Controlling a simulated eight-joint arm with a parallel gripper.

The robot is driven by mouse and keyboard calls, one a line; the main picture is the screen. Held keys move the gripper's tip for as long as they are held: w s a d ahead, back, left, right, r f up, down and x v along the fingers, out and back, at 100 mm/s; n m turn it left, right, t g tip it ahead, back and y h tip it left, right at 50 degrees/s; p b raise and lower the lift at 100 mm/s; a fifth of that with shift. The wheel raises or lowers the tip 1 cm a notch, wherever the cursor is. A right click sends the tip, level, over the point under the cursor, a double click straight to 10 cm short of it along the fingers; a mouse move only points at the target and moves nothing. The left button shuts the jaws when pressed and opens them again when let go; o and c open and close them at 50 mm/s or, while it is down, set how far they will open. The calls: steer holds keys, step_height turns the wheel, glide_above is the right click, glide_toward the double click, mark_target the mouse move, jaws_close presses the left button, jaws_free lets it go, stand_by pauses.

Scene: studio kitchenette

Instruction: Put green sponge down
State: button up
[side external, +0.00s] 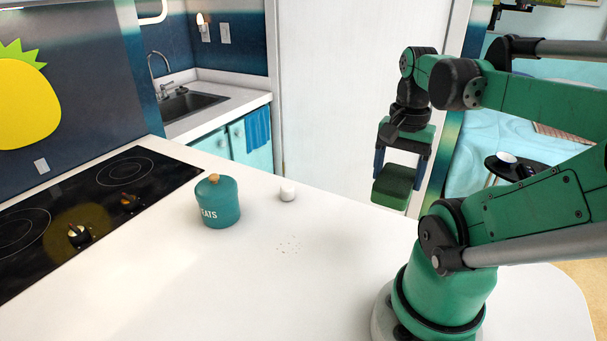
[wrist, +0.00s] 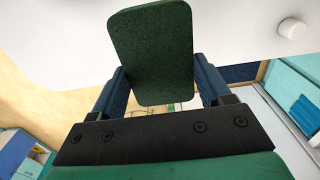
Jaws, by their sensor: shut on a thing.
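The green sponge (side external: 394,188) is held in my gripper (side external: 399,170), up in the air near the right part of the white counter in the side external view. My gripper points down, with its dark blue fingers shut on the sponge's two sides. In the wrist view the sponge (wrist: 152,50) shows as a dark green rounded block between the two blue fingers (wrist: 160,90). The gap below the sponge is hard to judge.
The white counter (side external: 240,270) has much free room. On it stand a teal lidded jar (side external: 217,205) and a small white object (side external: 287,191), with some crumbs (side external: 289,247) between them and the front. A black cooktop (side external: 95,205) lies at the left.

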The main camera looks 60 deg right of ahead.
steer(key=shift+f, duration=6.2)
steer(key=o, duration=1.2)
steer(key=shift+r, duration=0.1)
steer(key=shift+w+r, duration=0.1)
steer(key=shift+r, duration=5.7)
steer(key=w+a+n+t, duration=0.2)
steer(key=w+a+n, duration=0.2)
steer(key=w+n, duration=0.1)
steer(key=w+a+n+t, duration=0.2)
steer(key=w+a+n, duration=0.3)
steer(key=n, duration=0.2)
steer(key=w+a+n+t, duration=0.3)
steer(key=w+a+n, duration=0.2)
steer(key=n, duration=0.1)
steer(key=shift+w+a+r, duration=0.15)
steer(key=shift+w+a, duration=0.05)
steer(key=shift+a, duration=0.05)
